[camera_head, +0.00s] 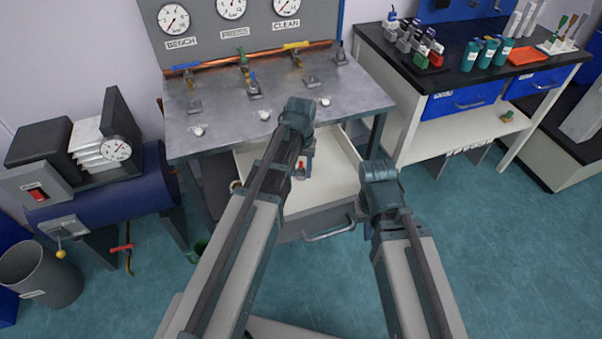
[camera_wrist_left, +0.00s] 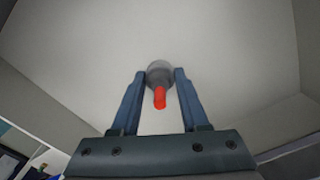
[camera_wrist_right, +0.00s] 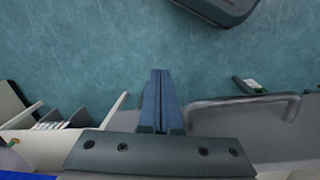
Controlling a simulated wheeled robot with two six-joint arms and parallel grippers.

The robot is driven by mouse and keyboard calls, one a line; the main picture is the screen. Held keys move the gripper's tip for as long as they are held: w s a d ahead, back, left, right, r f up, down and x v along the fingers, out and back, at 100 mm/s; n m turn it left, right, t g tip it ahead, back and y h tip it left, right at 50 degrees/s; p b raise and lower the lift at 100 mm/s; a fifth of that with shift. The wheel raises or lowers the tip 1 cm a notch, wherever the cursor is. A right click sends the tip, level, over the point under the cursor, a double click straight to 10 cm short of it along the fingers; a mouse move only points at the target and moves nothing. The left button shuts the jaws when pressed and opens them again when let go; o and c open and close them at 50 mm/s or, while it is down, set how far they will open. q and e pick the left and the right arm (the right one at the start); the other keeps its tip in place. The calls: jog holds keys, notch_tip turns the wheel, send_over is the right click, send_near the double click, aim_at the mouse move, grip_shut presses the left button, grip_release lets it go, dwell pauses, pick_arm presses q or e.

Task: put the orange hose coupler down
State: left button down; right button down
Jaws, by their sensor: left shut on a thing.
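The orange hose coupler (camera_wrist_left: 160,97), with a grey round end, sits between the fingertips of my left gripper (camera_wrist_left: 161,72). The left gripper is shut on it, inside the white open drawer (camera_wrist_left: 90,45). In the head view, the small orange coupler (camera_head: 301,167) shows over the drawer (camera_head: 337,167), just below my left wrist. I cannot tell whether the coupler touches the drawer floor. My right gripper (camera_wrist_right: 161,72) is shut and empty, with its fingers together, outside the drawer front near the drawer handle (camera_wrist_right: 240,102).
A metal bench (camera_head: 225,120) with gauges, valves and fittings stands above the drawer. A black-topped table (camera_head: 450,75) with bottles and an orange tray (camera_head: 527,56) is at the right. A blue tank (camera_head: 110,190) and grey bin (camera_head: 42,277) stand at the left.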

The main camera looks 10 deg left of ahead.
aim_at(301, 169)
pick_arm(q)
jog(key=shift+f, duration=0.15)
jog(key=shift+c, duration=2.1)
grip_release()
notch_tip(301, 169, up, 12)
jog(key=r+p, duration=0.1)
jog(key=p, duration=1.1)
jog(key=s+d+m, duration=0.2)
jog(key=s+d, duration=0.3)
jog(key=s, duration=0.3)
jog(key=s+d+m+y, duration=0.1)
jog(key=s+d+m, duration=0.1)
jog(key=s+d, duration=0.3)
jog(key=s, duration=0.3)
jog(key=shift+f+m, duration=0.15)
jog(key=shift+m, duration=0.15)
